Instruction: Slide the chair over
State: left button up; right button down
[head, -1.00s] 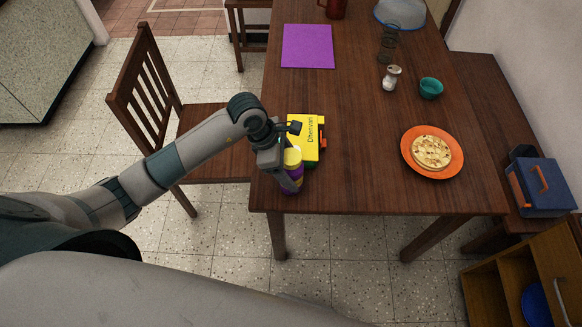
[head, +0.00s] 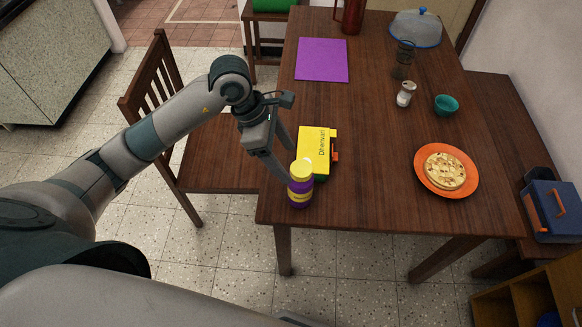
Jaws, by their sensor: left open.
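The chair (head: 155,72) is dark wood with a slatted back and stands at the left side of the table. Its seat (head: 215,165) is partly under the table edge and partly hidden by my left arm. My left gripper (head: 288,165) is open and empty, just left of the jar at the table's near left corner. A purple jar (head: 300,188) with a yellow lid stands upright beside its fingers. The wooden table (head: 385,180) fills the middle of the view. My right gripper is out of the frame.
A yellow box (head: 316,146) lies behind the jar. An orange plate (head: 436,184) with a flatbread, a teal bowl (head: 446,105), a shaker (head: 405,94) and a purple mat (head: 321,60) are on the table. A blue toolbox (head: 556,208) sits at right. Tiled floor (head: 130,240) is free left of the chair.

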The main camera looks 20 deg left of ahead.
aim_at(215, 161)
jog(key=u, duration=1.3)
